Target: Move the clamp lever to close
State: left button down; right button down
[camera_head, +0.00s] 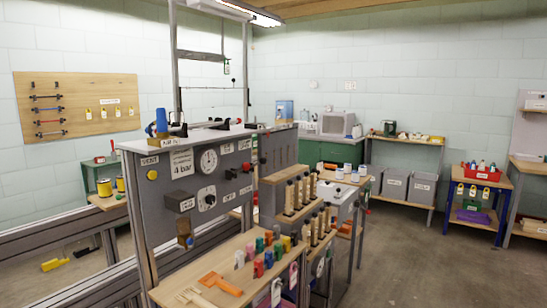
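No clamp lever can be told for certain at this size. A grey control panel (217,184) stands left of the middle, with a round gauge (209,160), a round dial (206,198) and a yellow button (152,174). A dark box (180,201) sticks out of its face, and a brass-coloured fitting (185,236) is below it. A blue upright part (161,121) stands on the panel's top left. The small labels are mostly unreadable; one reads "4 bar" (182,162). Neither of my grippers is in view.
A wooden bench (210,272) in front of the panel holds coloured pieces (268,255) and an orange tool (219,283). Wooden racks with upright handles (302,194) stand to its right. Grey rails (62,232) run along the left. The floor (420,260) at the right is clear.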

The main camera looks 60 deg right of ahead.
aim_at(262, 160)
jog(key=z, duration=2.4)
